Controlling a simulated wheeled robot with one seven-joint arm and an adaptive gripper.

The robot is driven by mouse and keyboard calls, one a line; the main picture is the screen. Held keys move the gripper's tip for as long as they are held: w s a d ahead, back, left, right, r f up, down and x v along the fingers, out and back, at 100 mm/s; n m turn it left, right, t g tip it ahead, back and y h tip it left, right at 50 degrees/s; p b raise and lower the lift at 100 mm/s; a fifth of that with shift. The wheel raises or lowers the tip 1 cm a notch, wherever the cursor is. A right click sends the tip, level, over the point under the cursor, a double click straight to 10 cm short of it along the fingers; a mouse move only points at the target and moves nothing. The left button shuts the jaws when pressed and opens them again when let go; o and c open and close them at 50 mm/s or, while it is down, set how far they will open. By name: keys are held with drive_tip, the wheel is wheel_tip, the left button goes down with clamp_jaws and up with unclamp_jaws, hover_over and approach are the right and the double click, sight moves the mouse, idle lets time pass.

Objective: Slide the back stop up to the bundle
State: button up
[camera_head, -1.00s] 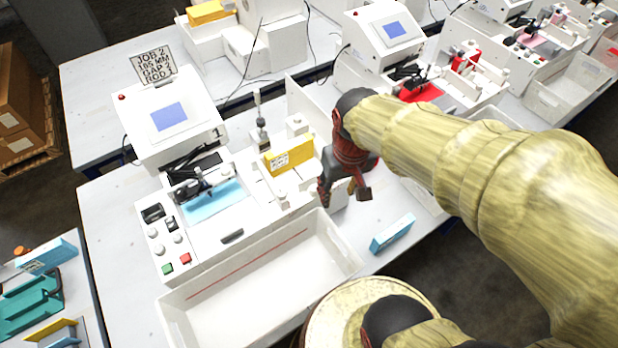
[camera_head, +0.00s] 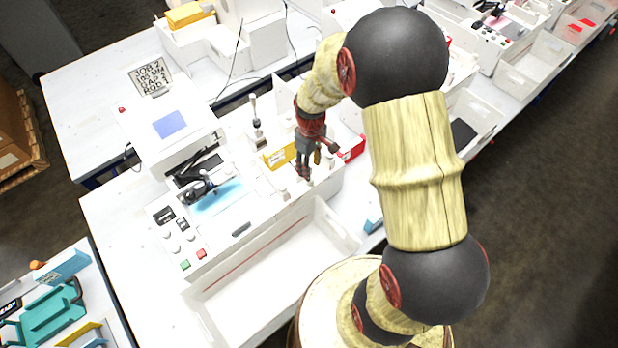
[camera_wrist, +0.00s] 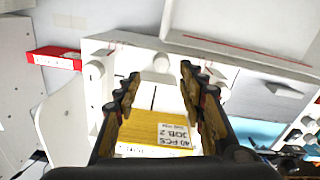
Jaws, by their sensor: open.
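The yellow bundle (camera_head: 279,156), with a white label, sits in the channel of the white plotter machine. It also shows in the wrist view (camera_wrist: 158,130), its label partly upside down. My gripper (camera_head: 308,166) hangs over the machine just right of the bundle. In the wrist view my gripper (camera_wrist: 159,82) has its two dark fingers wide apart, with nothing held between them. A white rounded post (camera_wrist: 160,63) stands beyond the bundle, between the fingers and apart from them. I cannot tell for certain which white part is the back stop.
An open white tray (camera_head: 345,236) lies along the machine's front. A red box (camera_head: 351,149) lies right of my gripper, and a blue box (camera_head: 374,221) is near the table's front edge. White walls flank the channel.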

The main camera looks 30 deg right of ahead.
drive_tip(key=shift+a+f, duration=0.1)
drive_tip(key=shift+f, duration=3.5)
drive_tip(key=shift+c, duration=0.3)
clamp_jaws()
drive_tip(key=shift+w, duration=0.1)
